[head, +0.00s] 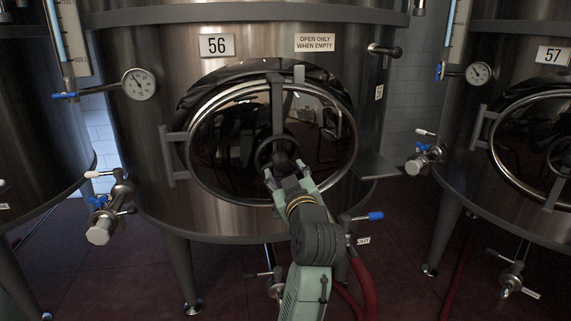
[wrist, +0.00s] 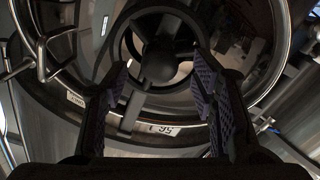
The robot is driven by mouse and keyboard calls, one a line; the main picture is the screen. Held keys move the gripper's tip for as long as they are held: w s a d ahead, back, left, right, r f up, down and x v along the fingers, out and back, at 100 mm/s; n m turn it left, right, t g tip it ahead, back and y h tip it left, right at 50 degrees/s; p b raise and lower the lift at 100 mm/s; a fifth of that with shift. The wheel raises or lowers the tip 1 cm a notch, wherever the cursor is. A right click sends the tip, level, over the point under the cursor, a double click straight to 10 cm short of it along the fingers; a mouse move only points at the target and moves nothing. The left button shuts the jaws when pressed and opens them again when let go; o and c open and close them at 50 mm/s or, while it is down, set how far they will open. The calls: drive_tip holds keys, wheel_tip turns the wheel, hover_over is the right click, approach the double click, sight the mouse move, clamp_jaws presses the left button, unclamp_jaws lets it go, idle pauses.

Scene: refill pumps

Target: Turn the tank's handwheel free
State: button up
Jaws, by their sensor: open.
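The dark handwheel (head: 262,145) sits at the middle of the oval glossy manway door (head: 225,150) of tank 56, on a vertical bar (head: 278,105). My gripper (head: 285,175) is open in front of the wheel's lower part. In the wrist view, the wheel's round hub (wrist: 158,65) and spokes show just beyond and between my two fingers (wrist: 160,92). The fingers stand either side of the hub, apart from each other with nothing held. I cannot tell whether they touch the rim. My arm hides part of the door's lower edge.
A sign reading "open only when empty" (head: 315,43) is above the door. A grey shelf (head: 377,166) juts out to the right. A blue-handled valve (head: 368,216) and red hose (head: 368,285) are lower right; another valve (head: 101,226) is left.

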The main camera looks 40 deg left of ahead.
sight(284, 168)
drive_tip(key=shift+x, duration=1.75)
drive_tip(key=shift+c, duration=0.4)
clamp_jaws()
